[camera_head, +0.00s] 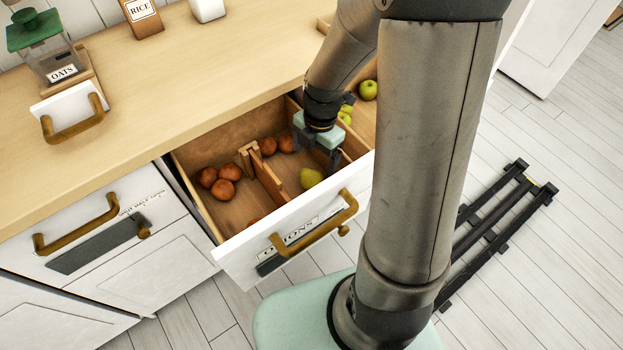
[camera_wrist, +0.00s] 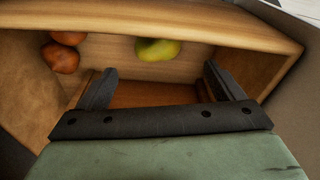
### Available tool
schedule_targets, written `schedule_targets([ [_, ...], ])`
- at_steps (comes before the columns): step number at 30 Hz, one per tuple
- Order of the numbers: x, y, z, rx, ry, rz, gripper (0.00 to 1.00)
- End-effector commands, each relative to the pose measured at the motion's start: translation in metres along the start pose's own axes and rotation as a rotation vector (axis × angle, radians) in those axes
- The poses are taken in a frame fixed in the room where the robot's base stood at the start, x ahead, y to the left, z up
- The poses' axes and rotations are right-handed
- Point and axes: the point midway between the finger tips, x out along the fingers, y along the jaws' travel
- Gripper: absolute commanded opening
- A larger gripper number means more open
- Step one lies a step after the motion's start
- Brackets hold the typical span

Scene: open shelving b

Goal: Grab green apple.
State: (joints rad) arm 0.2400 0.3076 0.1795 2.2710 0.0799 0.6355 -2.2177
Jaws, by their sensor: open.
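A yellow-green apple (camera_head: 311,178) lies on the floor of the open drawer, in its right part near the front panel. It also shows in the wrist view (camera_wrist: 157,49), beyond my fingertips and roughly between them sideways. My gripper (camera_head: 318,155) reaches down into the right part of the drawer, behind the apple. In the wrist view my gripper (camera_wrist: 160,88) has its two fingers spread with nothing between them. More green apples, one of them bright green (camera_head: 368,90), sit behind the drawer to the right, partly hidden by my arm.
The drawer (camera_head: 240,250) has a white front, a brass handle and a wooden divider (camera_head: 266,178). Several brown-red onions (camera_head: 228,172) lie left of the divider and a few right of it (camera_head: 268,146). An oats dispenser (camera_head: 50,60) and a rice box (camera_head: 142,16) stand on the counter.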

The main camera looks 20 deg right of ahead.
Motion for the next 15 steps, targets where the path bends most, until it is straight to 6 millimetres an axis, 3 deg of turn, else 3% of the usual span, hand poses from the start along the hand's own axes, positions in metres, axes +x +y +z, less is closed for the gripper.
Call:
schedule_targets([
  [3,0.026,-0.001,0.000,0.001,0.003,-0.005,0.88],
  [15,0.064,0.001,0.002,0.000,0.002,-0.004,0.88],
])
